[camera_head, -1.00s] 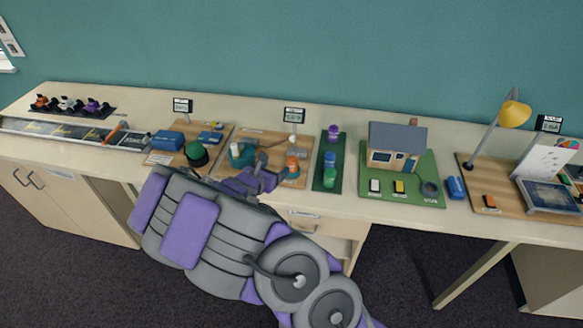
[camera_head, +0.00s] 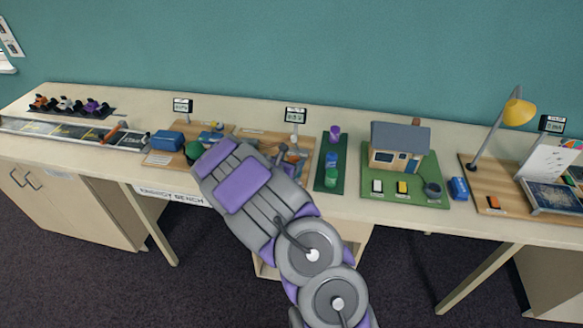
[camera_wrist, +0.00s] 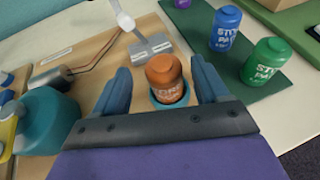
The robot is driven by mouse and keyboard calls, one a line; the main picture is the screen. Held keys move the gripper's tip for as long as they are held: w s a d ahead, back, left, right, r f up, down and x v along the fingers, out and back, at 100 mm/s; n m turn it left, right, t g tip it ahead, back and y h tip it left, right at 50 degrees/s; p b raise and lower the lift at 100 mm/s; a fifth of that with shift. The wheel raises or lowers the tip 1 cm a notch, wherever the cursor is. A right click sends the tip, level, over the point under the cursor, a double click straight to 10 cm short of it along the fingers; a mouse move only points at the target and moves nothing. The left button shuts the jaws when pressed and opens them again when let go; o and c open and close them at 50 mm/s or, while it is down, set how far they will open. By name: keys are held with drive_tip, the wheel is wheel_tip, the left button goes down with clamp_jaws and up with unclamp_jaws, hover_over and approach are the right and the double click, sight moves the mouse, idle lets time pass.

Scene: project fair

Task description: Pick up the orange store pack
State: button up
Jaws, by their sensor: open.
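My gripper (camera_wrist: 163,82) is open, with one blue finger on each side of the pack. I cannot tell whether either finger touches it. In the head view my arm covers most of that board, and the gripper (camera_head: 284,155) is small and partly hidden there.
A blue pack (camera_wrist: 226,28) and a green pack (camera_wrist: 265,62) stand on a green mat to the right. A teal rounded device (camera_wrist: 48,120) is close on the left. A white-armed piece with a grey block (camera_wrist: 151,47) is just beyond the orange pack.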

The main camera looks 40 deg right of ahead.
drive_tip(key=shift+d+f, duration=0.15)
drive_tip(key=shift+d, duration=0.6)
drive_tip(key=shift+c, duration=1.5)
drive_tip(key=shift+a, duration=0.6)
drive_tip(key=c, duration=0.4)
drive_tip(key=shift+d, duration=0.15)
drive_tip(key=c, duration=0.6)
